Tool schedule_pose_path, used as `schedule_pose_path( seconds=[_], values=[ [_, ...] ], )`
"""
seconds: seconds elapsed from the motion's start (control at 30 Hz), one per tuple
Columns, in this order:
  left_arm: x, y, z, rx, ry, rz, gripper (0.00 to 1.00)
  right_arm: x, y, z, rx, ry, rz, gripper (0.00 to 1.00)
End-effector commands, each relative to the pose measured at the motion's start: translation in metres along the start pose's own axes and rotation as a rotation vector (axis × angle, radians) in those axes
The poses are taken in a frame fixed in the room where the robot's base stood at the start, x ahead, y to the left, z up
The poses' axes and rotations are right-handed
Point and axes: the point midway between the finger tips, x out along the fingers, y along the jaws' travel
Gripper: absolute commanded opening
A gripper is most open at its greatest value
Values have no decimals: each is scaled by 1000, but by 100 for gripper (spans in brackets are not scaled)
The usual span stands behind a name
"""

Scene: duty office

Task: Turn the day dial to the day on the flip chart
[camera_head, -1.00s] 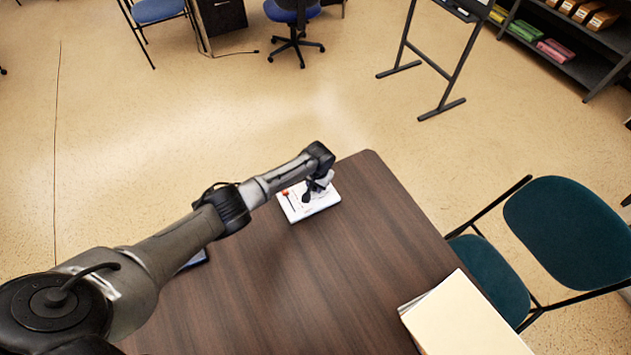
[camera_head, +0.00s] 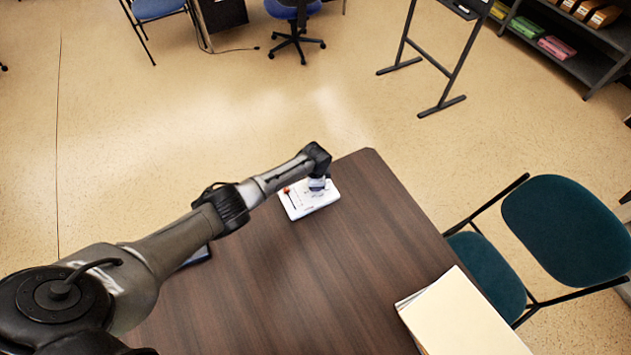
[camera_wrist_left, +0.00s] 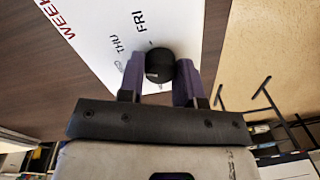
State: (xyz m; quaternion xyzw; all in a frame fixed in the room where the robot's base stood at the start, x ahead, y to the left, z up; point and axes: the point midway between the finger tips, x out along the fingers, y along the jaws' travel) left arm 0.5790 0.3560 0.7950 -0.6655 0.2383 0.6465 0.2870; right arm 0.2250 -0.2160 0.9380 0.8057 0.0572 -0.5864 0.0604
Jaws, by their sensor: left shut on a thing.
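The day dial is a white board (camera_head: 308,207) lying near the far corner of the table. In the left wrist view the board (camera_wrist_left: 88,38) shows red letters "WEEK" and the day labels "THU" and "FRI", with another label partly hidden. Its round black knob (camera_wrist_left: 159,62) sits between the two purple fingers of my left gripper (camera_wrist_left: 158,82), which is shut on it. In the head view my left gripper (camera_head: 317,186) is over the board's right part and hides the knob. The flip chart stand (camera_head: 437,62) shows only its lower frame and legs; no day is readable.
The wooden table (camera_head: 330,280) is mostly clear. A stack of cream folders (camera_head: 465,318) lies at its front right. A teal chair (camera_head: 570,232) stands at the right edge. A small dark blue object (camera_head: 198,257) lies partly behind my left arm.

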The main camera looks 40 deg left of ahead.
Motion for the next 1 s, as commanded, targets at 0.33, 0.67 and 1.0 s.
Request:
schedule_pose_path(
  seconds=[0.33, 0.67, 1.0],
  values=[
    [0, 0, 0, 223, 18, -1, 8, 1, 3, 1, -9, -1, 7, 43],
    [0, 0, 0, 315, 25, -1, 8, 2, 2, 1, -7, -1, 6, 43],
    [0, 0, 0, 328, 26, -1, 8, 2, 0, 0, 0, 0, 0, 43]
  ],
)
